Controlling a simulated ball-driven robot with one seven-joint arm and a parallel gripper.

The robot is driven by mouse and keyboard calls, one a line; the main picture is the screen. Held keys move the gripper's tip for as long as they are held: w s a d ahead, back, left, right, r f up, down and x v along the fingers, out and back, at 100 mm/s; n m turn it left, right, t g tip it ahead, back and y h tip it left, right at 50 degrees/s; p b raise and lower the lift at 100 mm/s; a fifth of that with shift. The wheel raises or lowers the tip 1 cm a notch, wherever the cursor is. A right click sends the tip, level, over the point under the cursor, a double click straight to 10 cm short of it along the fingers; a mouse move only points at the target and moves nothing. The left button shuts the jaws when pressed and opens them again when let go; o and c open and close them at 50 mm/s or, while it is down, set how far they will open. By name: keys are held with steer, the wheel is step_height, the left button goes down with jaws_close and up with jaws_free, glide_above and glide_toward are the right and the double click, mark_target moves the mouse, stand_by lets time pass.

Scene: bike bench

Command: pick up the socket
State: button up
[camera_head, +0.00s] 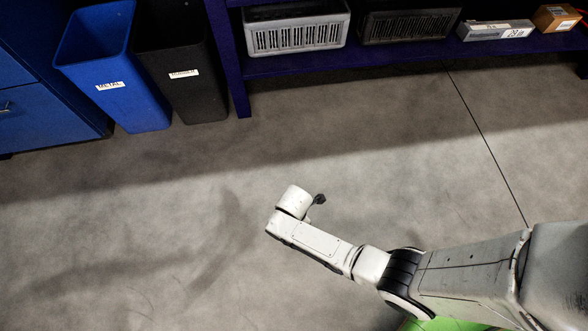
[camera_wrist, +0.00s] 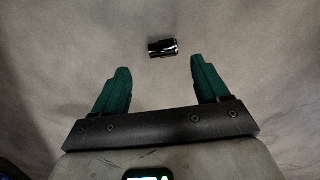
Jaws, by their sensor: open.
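The socket (camera_wrist: 162,47) is a small, shiny black cylinder lying on its side on the grey floor in the wrist view. My gripper (camera_wrist: 160,65) is open, with its two green fingers spread apart and nothing between them. In the picture, the socket lies just beyond the fingertips, roughly centred between them, and neither finger touches it. In the head view my white arm reaches in from the right over the floor. The fingers are not clearly visible there, and I cannot make out the socket for certain.
A blue bin (camera_head: 112,70) and a black bin (camera_head: 183,70) stand at the upper left, beside a blue cabinet (camera_head: 40,110). A purple-blue shelf (camera_head: 400,55) at the top holds a grey crate (camera_head: 297,35), a dark crate (camera_head: 408,27) and boxes. The floor (camera_head: 130,230) around my arm is clear.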

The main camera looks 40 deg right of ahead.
steer(key=shift+s+f+b, duration=0.15)
steer(key=shift+f+b, duration=1)
steer(key=shift+f, duration=0.35)
steer(key=shift+s+f+b, duration=0.15)
steer(key=shift+f+b, duration=0.95)
steer(key=shift+f, duration=0.35)
jaws_close()
steer(key=shift+r, duration=0.1)
steer(key=shift+r, duration=0.1)
